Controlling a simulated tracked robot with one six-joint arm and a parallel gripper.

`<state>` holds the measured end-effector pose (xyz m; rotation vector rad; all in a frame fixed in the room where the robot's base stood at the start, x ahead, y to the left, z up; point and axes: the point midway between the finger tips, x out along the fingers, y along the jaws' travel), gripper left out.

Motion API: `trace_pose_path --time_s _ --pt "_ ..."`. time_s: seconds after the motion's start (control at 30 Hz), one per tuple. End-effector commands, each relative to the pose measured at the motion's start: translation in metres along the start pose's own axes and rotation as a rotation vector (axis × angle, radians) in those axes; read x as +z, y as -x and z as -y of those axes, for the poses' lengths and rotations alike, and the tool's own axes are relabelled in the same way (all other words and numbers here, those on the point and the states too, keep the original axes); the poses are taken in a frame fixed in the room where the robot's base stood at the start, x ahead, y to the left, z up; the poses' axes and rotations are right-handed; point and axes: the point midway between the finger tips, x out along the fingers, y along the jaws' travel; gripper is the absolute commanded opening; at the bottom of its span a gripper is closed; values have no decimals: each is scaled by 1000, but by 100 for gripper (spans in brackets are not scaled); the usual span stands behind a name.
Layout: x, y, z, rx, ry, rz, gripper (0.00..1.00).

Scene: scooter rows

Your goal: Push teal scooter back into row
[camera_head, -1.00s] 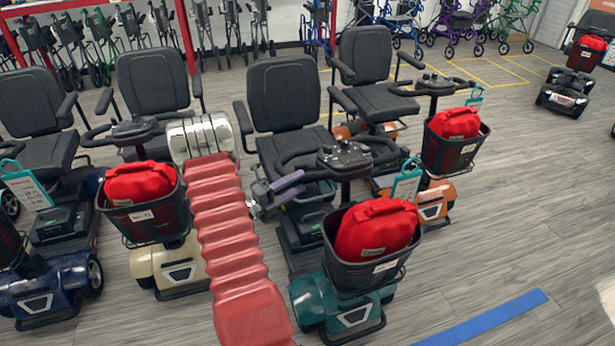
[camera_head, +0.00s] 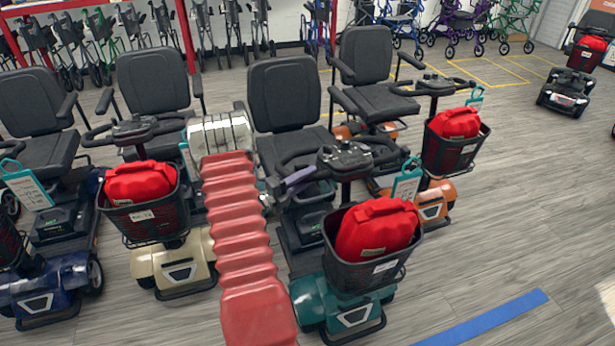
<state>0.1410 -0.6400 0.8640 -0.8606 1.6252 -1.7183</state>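The teal scooter (camera_head: 322,302) stands front centre, its front end nearer to me than the scooters on either side. It has a black seat (camera_head: 287,95), a handlebar console (camera_head: 345,156) and a front basket holding a red bag (camera_head: 377,230). My red ribbed arm reaches up along its left side. My gripper (camera_head: 300,182) is beside the handlebar, left of the console, with purple-grey fingers pointing right. It overlaps the left handlebar in the picture; I cannot tell whether it touches. Whether the fingers are open or shut is unclear.
A cream scooter (camera_head: 172,262) stands close on the left and a blue one (camera_head: 45,290) beyond it. An orange scooter (camera_head: 437,205) stands close on the right. A blue floor stripe (camera_head: 490,318) lies front right. Open floor spreads to the right.

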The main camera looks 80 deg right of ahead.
Motion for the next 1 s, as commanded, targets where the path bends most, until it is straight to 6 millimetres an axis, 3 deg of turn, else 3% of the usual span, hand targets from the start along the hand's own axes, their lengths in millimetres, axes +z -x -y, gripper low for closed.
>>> trace_pose_path --time_s 0.3,0.53,0.57,0.77,1.0 --pt "0 0 -1 3 2 0 0" --pt "0 0 -2 4 3 0 0" --pt "5 -7 -3 3 1 0 0" --pt "3 0 -3 5 4 3 0" --pt "26 7 -4 6 1 26 0"
